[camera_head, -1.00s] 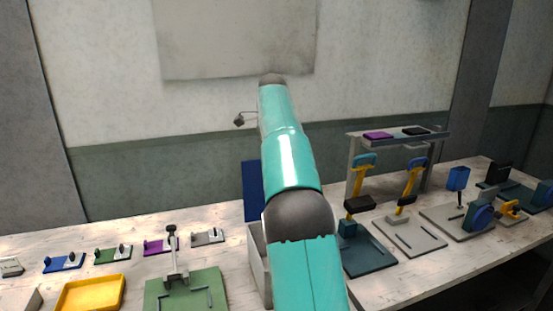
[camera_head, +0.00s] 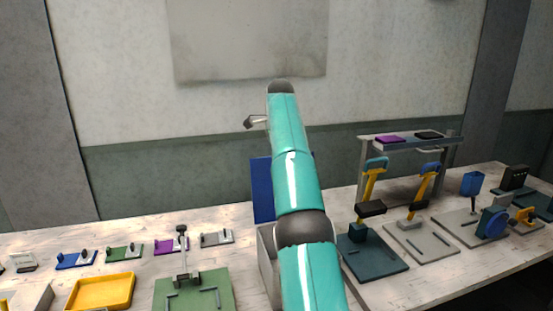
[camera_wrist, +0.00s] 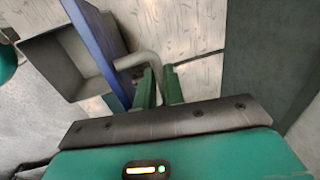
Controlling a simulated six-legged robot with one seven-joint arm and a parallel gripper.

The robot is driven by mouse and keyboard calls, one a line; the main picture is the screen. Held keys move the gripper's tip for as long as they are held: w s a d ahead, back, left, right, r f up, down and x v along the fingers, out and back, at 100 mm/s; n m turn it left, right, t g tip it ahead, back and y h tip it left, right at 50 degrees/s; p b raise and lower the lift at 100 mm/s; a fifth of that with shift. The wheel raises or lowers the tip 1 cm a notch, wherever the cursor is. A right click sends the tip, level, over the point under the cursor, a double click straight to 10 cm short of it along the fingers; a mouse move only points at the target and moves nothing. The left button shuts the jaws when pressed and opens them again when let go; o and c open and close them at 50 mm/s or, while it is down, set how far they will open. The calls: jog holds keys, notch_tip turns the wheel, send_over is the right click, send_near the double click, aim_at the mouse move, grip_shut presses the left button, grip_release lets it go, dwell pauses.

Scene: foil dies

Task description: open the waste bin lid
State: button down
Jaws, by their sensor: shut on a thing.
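The waste bin is a grey box. Its wall (camera_head: 268,262) shows partly behind my arm in the head view, and its open inside (camera_wrist: 68,68) shows in the wrist view. The blue lid (camera_head: 262,190) stands about upright at the bin's back, partly hidden by my arm. In the wrist view the lid (camera_wrist: 94,40) is seen nearly edge-on, with a bent grey handle (camera_wrist: 134,60) on its far side from the opening. My gripper (camera_wrist: 163,80) has green fingers shut on this handle. In the head view the fingers are hidden.
A yellow tray (camera_head: 101,292) and a green fixture plate (camera_head: 193,298) lie left of the bin. A dark teal press base (camera_head: 374,253) with a yellow lever stands close on the right. A grey rack (camera_head: 410,143) stands behind the presses. The wall is behind the table.

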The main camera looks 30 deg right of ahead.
jog(key=shift+w+a+r, duration=0.1)
jog(key=shift+w+r, duration=0.1)
jog(key=shift+r, duration=0.1)
jog(key=c, duration=1.9)
grip_release()
jog(key=shift+c, duration=0.2)
jog(key=o, duration=0.5)
jog(key=shift+w+f, duration=0.15)
jog(key=shift+c, duration=0.2)
jog(key=shift+s, duration=0.2)
